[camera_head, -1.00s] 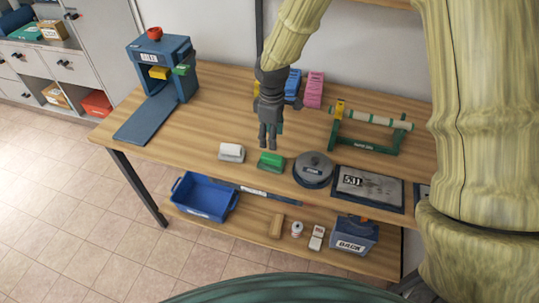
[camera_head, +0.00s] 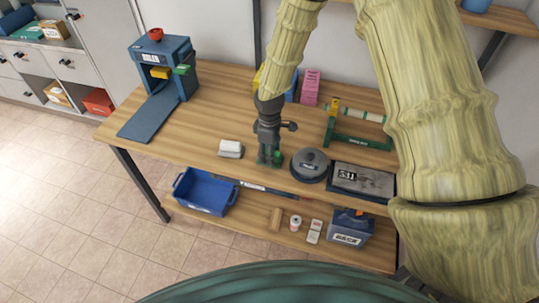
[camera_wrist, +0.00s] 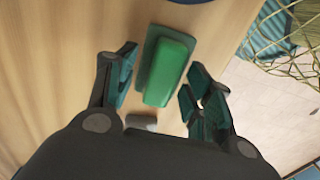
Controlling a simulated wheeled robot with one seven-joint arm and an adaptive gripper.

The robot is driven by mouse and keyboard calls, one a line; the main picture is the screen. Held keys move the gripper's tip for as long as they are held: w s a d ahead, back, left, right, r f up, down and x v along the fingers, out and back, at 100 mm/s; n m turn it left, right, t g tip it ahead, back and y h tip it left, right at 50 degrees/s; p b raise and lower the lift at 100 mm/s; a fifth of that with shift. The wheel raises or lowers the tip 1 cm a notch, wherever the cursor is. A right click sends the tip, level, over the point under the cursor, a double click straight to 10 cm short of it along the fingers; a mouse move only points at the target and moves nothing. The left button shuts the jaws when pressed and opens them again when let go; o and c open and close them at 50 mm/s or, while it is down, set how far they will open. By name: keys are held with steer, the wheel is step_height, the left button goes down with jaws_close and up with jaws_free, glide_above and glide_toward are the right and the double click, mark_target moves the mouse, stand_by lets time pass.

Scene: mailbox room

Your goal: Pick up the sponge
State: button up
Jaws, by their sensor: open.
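A green block on a darker green base, which looks like the sponge (camera_wrist: 170,72), lies on the wooden table. In the wrist view it sits between and just beyond my finger pads, with clear gaps on both sides. My gripper (camera_wrist: 161,68) is open and empty, one finger left and one right of the block. In the head view my gripper (camera_head: 269,156) points down close above the table at the block's place and hides most of it. I cannot tell its exact height above the block.
A white block (camera_head: 230,148) lies left of my gripper. A round dark lidded tin (camera_head: 310,165) stands close on the right, with a dark tray (camera_head: 362,180) beyond. A green-framed roll holder (camera_head: 358,130) stands behind. The table's front edge is near. Free tabletop (camera_head: 205,115) lies behind left.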

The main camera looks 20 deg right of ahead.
steer(key=shift+s+f, duration=0.25)
steer(key=shift+f, duration=0.05)
steer(key=shift+w+f, duration=0.1)
jaws_close()
steer(key=shift+r+b, duration=0.8)
steer(key=shift+r, duration=0.5)
steer(key=s+a+r+b, duration=0.1)
steer(key=s+b, duration=0.1)
steer(key=s, duration=0.6)
steer(key=s+a+r+b, duration=0.1)
steer(key=s+a+b, duration=0.1)
steer(key=s, duration=0.5)
steer(key=shift+s+a+r+b, duration=0.25)
steer(key=shift+s+b, duration=0.1)
steer(key=shift+b, duration=0.35)
